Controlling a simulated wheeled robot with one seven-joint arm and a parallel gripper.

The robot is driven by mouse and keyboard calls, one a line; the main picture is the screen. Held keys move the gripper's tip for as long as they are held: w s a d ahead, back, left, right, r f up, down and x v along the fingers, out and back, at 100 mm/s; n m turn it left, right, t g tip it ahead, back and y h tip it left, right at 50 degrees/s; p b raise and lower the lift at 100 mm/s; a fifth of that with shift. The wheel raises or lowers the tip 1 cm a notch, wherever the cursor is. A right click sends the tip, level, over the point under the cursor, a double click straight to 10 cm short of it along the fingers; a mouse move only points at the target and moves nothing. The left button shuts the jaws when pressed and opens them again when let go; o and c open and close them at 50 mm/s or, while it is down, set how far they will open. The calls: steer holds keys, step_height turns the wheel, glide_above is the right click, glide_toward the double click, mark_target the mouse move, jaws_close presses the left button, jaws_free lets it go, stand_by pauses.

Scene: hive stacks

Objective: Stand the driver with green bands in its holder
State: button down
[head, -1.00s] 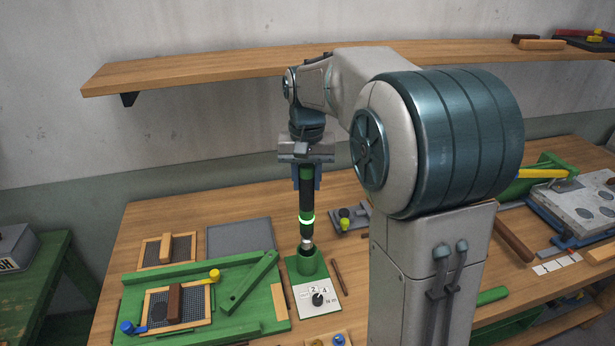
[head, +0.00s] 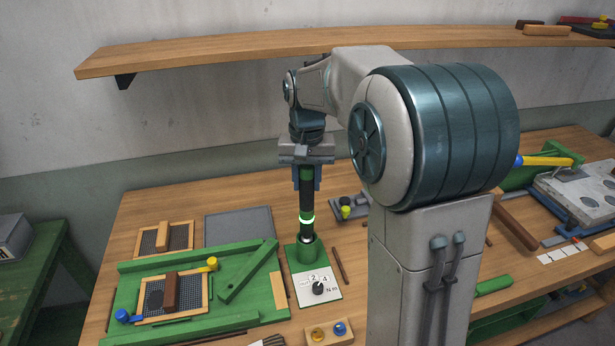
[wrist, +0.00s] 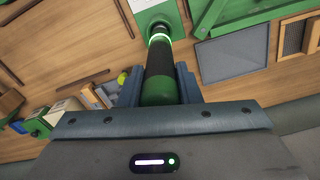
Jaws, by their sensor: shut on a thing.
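The driver (head: 307,192), dark with green bands and a lit ring, hangs upright from my gripper (head: 306,180). My gripper is shut on its upper part. The driver's lower end is at the mouth of the green holder (head: 305,251), a round cup on a square base; the tip is hidden inside the cup. The wrist view shows the driver (wrist: 160,65) between the jaws of my gripper (wrist: 160,88), running to the holder (wrist: 154,15) at the top. How deep it sits I cannot tell.
A white dial card (head: 318,287) adjoins the holder's front. A small grey block with a yellow-green knob (head: 346,212) is behind right. A wooden block with knobs (head: 329,331) is in front.

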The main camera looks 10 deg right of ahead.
mark_target(307, 192)
steer(key=shift+f+b, duration=1.15)
steer(key=shift+f, duration=0.7)
steer(key=c, duration=1)
jaws_free()
steer(key=shift+o, duration=0.2)
